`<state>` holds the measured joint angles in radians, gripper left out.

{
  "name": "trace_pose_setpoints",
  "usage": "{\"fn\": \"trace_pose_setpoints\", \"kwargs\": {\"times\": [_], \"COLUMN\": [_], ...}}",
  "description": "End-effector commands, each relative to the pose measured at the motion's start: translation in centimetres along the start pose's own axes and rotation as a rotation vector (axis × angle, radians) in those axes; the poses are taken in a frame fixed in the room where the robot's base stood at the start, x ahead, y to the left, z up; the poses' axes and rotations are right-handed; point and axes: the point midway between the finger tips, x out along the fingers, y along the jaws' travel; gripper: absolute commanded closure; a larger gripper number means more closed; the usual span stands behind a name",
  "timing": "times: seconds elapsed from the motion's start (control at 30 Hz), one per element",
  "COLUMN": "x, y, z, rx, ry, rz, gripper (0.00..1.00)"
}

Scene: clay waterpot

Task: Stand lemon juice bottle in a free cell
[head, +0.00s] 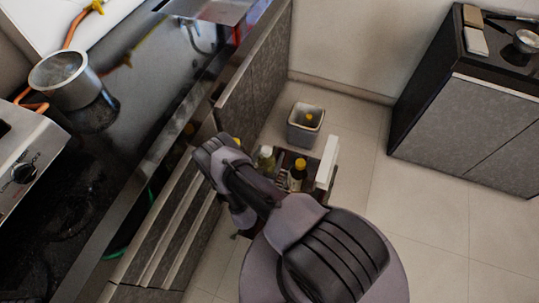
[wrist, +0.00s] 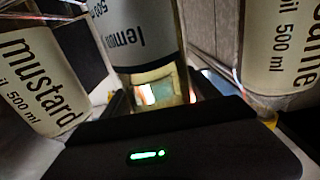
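In the wrist view the lemon bottle (wrist: 140,35) stands straight ahead of my gripper (wrist: 160,100), its label upside down in the picture. Its lower visible part reaches down to the dark gripper parts, and I cannot tell whether the fingers grip it. A mustard oil bottle (wrist: 40,85) is close on the left and another oil bottle (wrist: 280,50) close on the right. In the head view my arm hides the gripper's fingertips. A pull-out drawer with a white front (head: 327,162) holds a yellow-capped dark bottle (head: 297,176) and a pale-capped bottle (head: 265,158); its cells are mostly hidden.
A grey bin (head: 304,125) with something yellow in it stands on the floor behind the drawer. The dark counter (head: 150,95) with a metal pot (head: 64,80) runs along the left. A low cabinet (head: 478,125) stands at right. The tiled floor (head: 430,215) is clear.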

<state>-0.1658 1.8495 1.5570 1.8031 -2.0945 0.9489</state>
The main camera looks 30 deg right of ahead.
Motion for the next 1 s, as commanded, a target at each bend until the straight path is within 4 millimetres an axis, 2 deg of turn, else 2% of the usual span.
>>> {"fn": "trace_pose_setpoints", "kwargs": {"times": [0.33, 0.43, 0.57, 0.8, 0.9, 1.0], "x": [-0.1, -1.1, -4.4, -11.9, -14.5, -16.3], "y": [0.0, -0.1, -0.2, -0.2, -0.1, -0.1], "z": [0.0, -0.1, -0.4, -0.3, -0.2, -0.1], "rx": [-0.001, -0.002, -0.002, 0.001, 0.0, 0.001], "ry": [-0.001, -0.002, -0.002, 0.0, 0.0, 0.0], "rz": [0.0, -0.004, -0.009, -0.01, -0.008, -0.004], "gripper": [0.19, 0.19, 0.19, 0.19, 0.19, 0.19]}}
